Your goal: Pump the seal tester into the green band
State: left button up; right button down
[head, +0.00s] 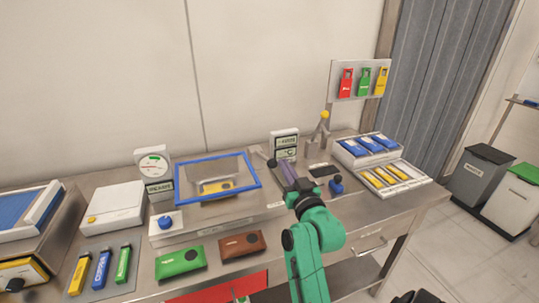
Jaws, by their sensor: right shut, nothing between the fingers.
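The seal tester is a blue-framed clear chamber (217,178) on a grey base, with a yellow item inside. A round white gauge (153,161) with a green band on its dial stands at its left; the needle is too small to read. A blue knob (165,221) sits on a white block at the chamber's front left. A dark ball-ended handle (271,163) is at the chamber's right. My right gripper (284,168) is shut and empty, its tips close beside this ball; I cannot tell whether they touch. My left gripper is out of view.
A digital display (285,146) stands behind the gripper. A blue knob (337,185) and trays of blue and yellow packs (381,163) are at right. Green (181,262) and brown (242,244) pouches lie in front. Coloured tags (363,80) hang on a back panel.

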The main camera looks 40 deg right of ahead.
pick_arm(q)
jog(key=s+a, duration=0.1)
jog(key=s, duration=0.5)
pick_arm(e)
jog(key=s+r, duration=0.1)
jog(key=s, duration=0.1)
jog(key=r+p, duration=0.1)
jog(key=p, duration=0.3)
send_over(275, 164)
notch_tip(275, 164, down, 3)
jog(key=shift+f, duration=0.15)
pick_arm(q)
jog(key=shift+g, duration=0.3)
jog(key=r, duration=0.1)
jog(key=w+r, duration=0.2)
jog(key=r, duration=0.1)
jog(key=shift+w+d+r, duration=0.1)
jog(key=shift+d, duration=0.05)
pick_arm(e)
jog(key=shift+s+a+f, duration=0.15)
jog(key=shift+f, duration=0.2)
jog(key=shift+f, duration=0.1)
